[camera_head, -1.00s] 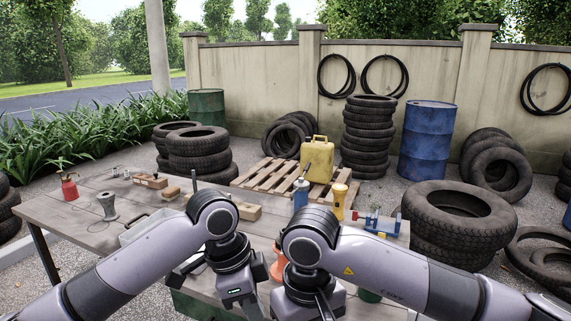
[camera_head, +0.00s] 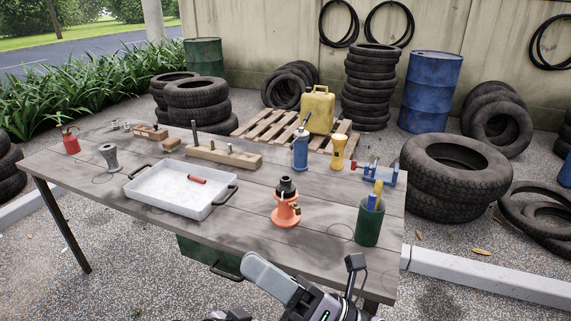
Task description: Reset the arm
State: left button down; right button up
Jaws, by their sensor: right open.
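My right gripper (camera_head: 308,280) shows at the bottom of the head view, below the front edge of the table. Its jaws are open, with nothing seen between them. A small dark part of my own body shows at the bottom edge, left of it; my left gripper cannot be made out. The wooden table (camera_head: 255,244) stands ahead, apart from the gripper. An orange and black bottle-jack-like object (camera_head: 286,206) stands upright near the table's front edge. A green cup (camera_head: 369,224) with yellow and blue items stands to its right.
On the table are a white tray (camera_head: 160,204) holding a red piece, a wooden block with pegs (camera_head: 222,155), a blue bottle (camera_head: 300,150), a yellow flashlight (camera_head: 338,153) and a red can (camera_head: 70,143). Tires (camera_head: 455,170) and a blue barrel (camera_head: 430,92) stand behind. Gravel lies in front.

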jog(key=w+d+f+m+t+h, duration=0.1)
jog(key=d+f+m+t+h, duration=0.3)
jog(key=d+f+m+h, duration=0.65)
jog(key=w+d+f+m+t+h, duration=0.1)
jog(key=d+f+m+t+h, duration=0.3)
jog(key=m, duration=1.1)
pick_arm(q)
jog(key=s+a+f+n+t+y, duration=0.2)
jog(key=s+a+f, duration=0.1)
jog(key=s+a, duration=0.4)
jog(key=s+a+f+n+t+y, duration=0.2)
jog(key=s+a+f+n+y, duration=0.1)
jog(key=s+a, duration=0.4)
jog(key=shift+a+f+p, duration=0.15)
jog(key=shift+a+p, duration=0.2)
jog(key=shift+a, duration=0.2)
pick_arm(e)
jog(key=s+d+f+m+g+h, duration=0.2)
jog(key=s+d+f+m+g, duration=0.1)
jog(key=s+f+m, duration=0.3)
jog(key=s+d+f+m+g+h, duration=0.3)
jog(key=s+d+f+m, duration=0.3)
jog(key=f, duration=0.4)
